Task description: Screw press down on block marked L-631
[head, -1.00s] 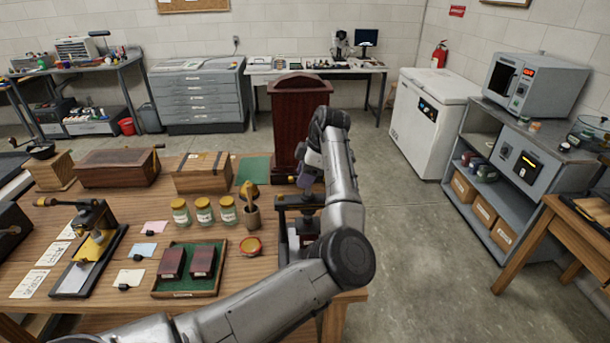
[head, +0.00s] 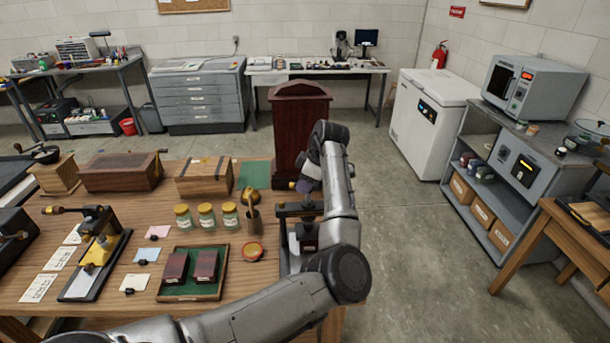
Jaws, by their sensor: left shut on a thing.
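The dark screw press (head: 288,210) stands at the right end of the wooden table, with a dark crossbar on top. My left gripper (head: 303,189) comes down over the top of the press and is shut on its handle; the arm hides part of the grip. A dark part shows under the crossbar, but I cannot tell whether it is the platen or a block. No marking L-631 can be read. Two dark red blocks (head: 175,267) (head: 206,265) lie in a green-lined tray (head: 192,298) left of the press. My right gripper is not in view.
Three lidded jars (head: 206,216), a pot with a tool (head: 253,219) and a small round dish (head: 253,251) stand left of the press. A second press-like device (head: 97,250) is at the left.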

